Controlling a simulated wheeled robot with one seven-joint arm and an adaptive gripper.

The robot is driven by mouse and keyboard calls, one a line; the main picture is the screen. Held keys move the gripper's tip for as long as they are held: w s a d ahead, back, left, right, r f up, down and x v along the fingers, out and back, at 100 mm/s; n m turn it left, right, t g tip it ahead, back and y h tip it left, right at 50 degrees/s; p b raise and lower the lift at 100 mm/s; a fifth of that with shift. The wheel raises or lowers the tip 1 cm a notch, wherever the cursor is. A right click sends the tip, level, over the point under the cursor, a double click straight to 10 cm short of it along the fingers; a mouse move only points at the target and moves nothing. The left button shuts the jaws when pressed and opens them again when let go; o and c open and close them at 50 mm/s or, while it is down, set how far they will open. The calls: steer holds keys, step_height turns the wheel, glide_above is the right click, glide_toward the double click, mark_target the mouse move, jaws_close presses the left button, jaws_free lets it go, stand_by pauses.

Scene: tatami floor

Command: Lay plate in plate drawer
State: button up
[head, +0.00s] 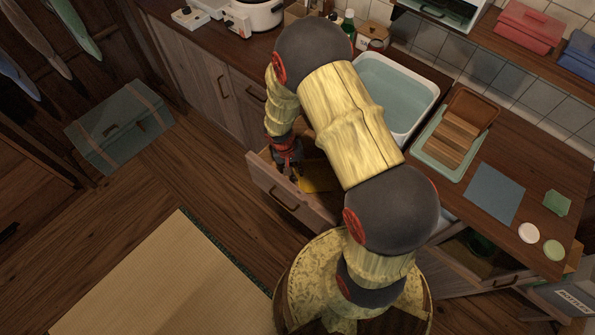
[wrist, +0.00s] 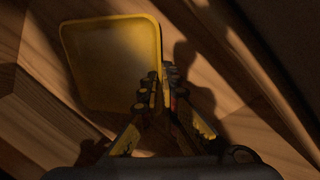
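The plate (wrist: 108,60) is a yellow, rounded square. In the head view, part of it (head: 318,176) shows inside the open drawer (head: 287,196), half hidden by my arm. My gripper (wrist: 160,85) is at the plate's right edge near the lower right corner. One finger lies over the plate's face and the other just outside, with the rim between them, close together. In the head view my gripper (head: 287,160) points down into the drawer. I cannot tell whether the plate touches the drawer's wooden bottom.
The counter above holds a sink basin (head: 398,95), a green tray with a wooden rack (head: 447,143), a blue mat (head: 494,194) and small round items. A lower drawer (head: 490,265) at right is also open. A straw mat (head: 165,280) covers the floor at left.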

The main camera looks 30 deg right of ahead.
steer(key=o, duration=0.5)
steer(key=shift+r, duration=0.1)
steer(key=a+r+n+t+p, duration=0.1)
steer(key=a+r+p, duration=0.1)
steer(key=r, duration=1.4)
steer(key=a+r+n+t+p, duration=0.1)
steer(key=a+r+t+p, duration=0.1)
steer(key=r, duration=1.5)
steer(key=s+a+r+n+t+y, duration=0.2)
steer(key=s+a+r+n+t, duration=0.1)
steer(key=s+r, duration=1.2)
steer(key=shift+s+a+r+t, duration=0.3)
steer(key=shift+a+r, duration=0.05)
steer(key=shift+a, duration=0.2)
